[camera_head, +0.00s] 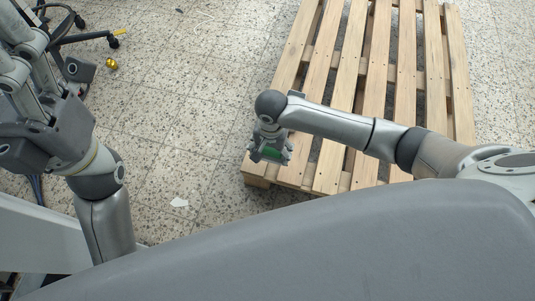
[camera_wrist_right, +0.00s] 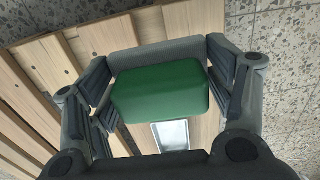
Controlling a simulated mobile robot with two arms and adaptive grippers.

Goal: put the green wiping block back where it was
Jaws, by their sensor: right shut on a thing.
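The green wiping block (camera_wrist_right: 160,87) is held between the fingers of my right gripper (camera_wrist_right: 165,85). In the head view the right gripper (camera_head: 269,155) hangs above the near left corner of the wooden pallet, and only a small strip of the block (camera_head: 271,153) shows between its fingers. In the right wrist view a pale, shiny rectangle (camera_wrist_right: 171,135) lies below the block, on or over the pallet boards; the block and gripper partly hide it. My left gripper (camera_head: 52,50) is at the upper left with its fingers spread, and I see nothing in it.
The wooden pallet (camera_head: 383,60) has gaps between its slats. Speckled floor (camera_head: 195,90) lies open to its left. A chair base (camera_head: 75,30), a small gold-coloured thing (camera_head: 111,64) and a white scrap (camera_head: 180,202) are on the floor.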

